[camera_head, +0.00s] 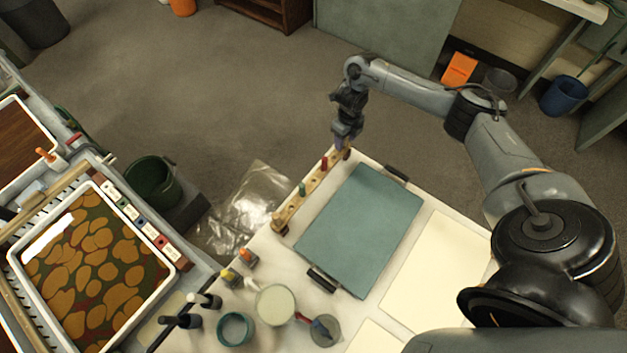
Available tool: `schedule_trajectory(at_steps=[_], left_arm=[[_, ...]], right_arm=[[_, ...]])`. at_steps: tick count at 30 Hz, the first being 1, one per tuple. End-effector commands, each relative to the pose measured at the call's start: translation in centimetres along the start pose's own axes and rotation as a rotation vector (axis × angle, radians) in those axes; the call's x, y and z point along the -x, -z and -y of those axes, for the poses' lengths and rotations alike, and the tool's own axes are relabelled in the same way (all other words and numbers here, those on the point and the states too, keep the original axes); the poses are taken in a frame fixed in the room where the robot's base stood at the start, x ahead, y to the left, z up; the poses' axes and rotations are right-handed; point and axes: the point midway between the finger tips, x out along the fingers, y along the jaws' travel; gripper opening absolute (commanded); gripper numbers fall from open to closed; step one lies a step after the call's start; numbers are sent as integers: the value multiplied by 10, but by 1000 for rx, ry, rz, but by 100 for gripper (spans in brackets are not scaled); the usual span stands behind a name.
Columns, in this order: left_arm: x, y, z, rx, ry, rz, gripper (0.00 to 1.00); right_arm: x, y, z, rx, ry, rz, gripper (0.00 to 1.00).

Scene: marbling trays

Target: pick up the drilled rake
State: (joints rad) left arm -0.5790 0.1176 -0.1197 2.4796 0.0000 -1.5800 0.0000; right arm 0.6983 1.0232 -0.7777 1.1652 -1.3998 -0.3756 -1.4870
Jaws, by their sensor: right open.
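A wooden strip with a row of drilled holes (313,184), which looks like the drilled rake, lies along the left edge of the white table. A red peg (324,163) and a green peg (302,188) stand up from it, and a pale knob is at its near end. My right gripper (344,146) is open and points down at the strip's far end. Its fingertips partly hide that end, and I cannot tell whether they touch it. My left gripper is not in view.
A blue-green board with dark handles (360,225) lies right of the strip. Cups, including a teal one (235,329), and small bottles crowd the near table. A marbling tray (172,262) is at left. A dark green bin (153,182) and plastic sheet (238,218) are on the floor.

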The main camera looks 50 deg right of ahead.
Motion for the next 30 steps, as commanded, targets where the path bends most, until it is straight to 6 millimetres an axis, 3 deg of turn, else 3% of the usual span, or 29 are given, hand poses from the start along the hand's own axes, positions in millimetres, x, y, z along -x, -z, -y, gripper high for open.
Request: schedule_trajectory(at_steps=[1,11,23,30], left_arm=[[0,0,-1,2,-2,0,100],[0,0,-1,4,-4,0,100],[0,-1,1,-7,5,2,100],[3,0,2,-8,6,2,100]], right_arm=[[0,0,0,0,0,0,50],[0,0,0,0,0,0,0],[4,0,0,0,-1,1,0],[22,-1,0,0,-1,2,0]])
